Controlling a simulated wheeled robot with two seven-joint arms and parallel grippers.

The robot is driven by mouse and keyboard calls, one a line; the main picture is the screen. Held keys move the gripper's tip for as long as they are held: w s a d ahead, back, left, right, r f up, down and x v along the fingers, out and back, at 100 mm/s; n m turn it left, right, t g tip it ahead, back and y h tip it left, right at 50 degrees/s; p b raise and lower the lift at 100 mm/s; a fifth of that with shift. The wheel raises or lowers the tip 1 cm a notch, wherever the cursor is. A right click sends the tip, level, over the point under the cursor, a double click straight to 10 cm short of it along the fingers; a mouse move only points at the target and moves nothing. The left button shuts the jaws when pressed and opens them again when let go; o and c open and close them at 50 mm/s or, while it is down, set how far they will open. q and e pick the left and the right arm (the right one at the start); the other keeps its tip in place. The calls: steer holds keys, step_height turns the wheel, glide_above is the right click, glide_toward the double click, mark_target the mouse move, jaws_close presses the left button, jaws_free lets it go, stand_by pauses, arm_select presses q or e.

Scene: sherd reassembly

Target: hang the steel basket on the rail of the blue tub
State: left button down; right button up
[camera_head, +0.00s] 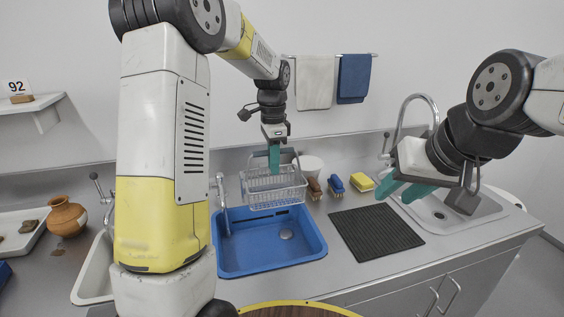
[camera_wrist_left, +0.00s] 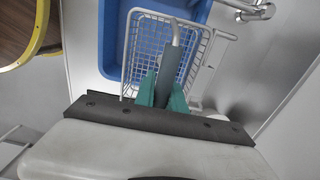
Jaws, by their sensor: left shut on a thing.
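The steel basket (camera_head: 275,194) is a wire basket with a raised handle. My left gripper (camera_head: 274,160) is shut on its handle and holds it over the back part of the blue tub (camera_head: 262,262). In the left wrist view the basket (camera_wrist_left: 148,45) lies below the left gripper (camera_wrist_left: 163,92), with the blue tub (camera_wrist_left: 112,35) beneath and beside it. The basket looks roughly level, and I cannot tell whether it touches the tub's rim. My right gripper (camera_head: 400,190) has green fingers and hangs over the counter by the right sink; it appears open and empty.
A faucet (camera_head: 222,195) stands at the tub's back left. Brushes (camera_head: 335,184), a yellow sponge (camera_head: 362,183) and a white bowl (camera_head: 309,166) are behind. A black mat (camera_head: 375,233) lies right of the tub. A clay jar (camera_head: 66,217) stands far left.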

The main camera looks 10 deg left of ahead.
arm_select(q)
steer(key=shift+w+a+f, duration=0.1)
steer(key=shift+w+f, duration=0.1)
steer(key=shift+f, duration=1.3)
steer(key=c, duration=1.3)
jaws_free()
